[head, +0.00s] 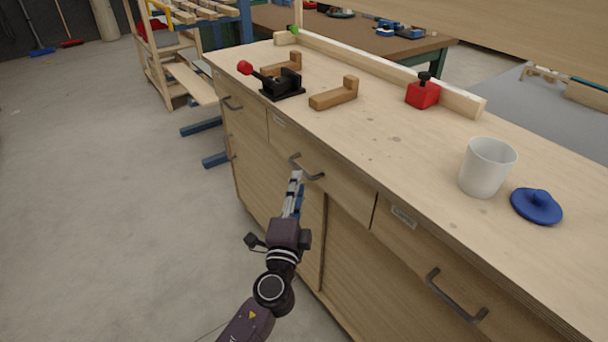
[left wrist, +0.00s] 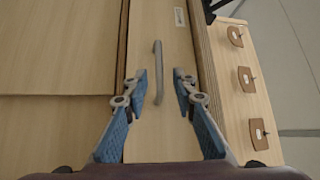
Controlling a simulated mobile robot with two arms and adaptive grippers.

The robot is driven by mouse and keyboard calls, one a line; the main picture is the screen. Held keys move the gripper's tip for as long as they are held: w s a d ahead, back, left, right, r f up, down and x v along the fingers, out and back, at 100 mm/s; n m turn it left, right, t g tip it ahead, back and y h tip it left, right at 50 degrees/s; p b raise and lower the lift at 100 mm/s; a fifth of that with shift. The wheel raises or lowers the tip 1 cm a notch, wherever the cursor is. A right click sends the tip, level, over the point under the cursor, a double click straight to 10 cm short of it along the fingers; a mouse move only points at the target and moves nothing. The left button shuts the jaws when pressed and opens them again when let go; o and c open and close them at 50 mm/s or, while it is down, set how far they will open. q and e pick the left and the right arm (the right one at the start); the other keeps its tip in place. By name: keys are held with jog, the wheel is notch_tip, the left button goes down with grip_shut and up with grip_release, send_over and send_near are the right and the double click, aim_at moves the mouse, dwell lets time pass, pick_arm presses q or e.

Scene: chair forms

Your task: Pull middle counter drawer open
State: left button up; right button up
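The middle counter drawer (head: 335,185) has a plain light wood front with a grey bar handle (head: 306,168). The drawer front looks flush with the counter, so it appears closed. My left gripper (head: 296,180) is just in front of that handle, at its lower side in the head view. In the left wrist view, the open blue-and-grey fingers (left wrist: 160,75) stand to either side of the handle (left wrist: 157,72). The handle lies in the gap between them, nearer the left finger. I cannot tell whether the fingertips reach past the bar. My right gripper is not in view.
Neighbouring drawers have handles at left (head: 232,104) and right (head: 456,297). Floor at left is clear.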

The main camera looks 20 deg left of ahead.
aim_at(301, 169)
pick_arm(q)
jog(key=w, duration=0.5)
jog(key=shift+w+a+r, duration=0.3)
jog(key=shift+a, duration=0.1)
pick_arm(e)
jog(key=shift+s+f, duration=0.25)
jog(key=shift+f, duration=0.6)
pick_arm(q)
grip_shut()
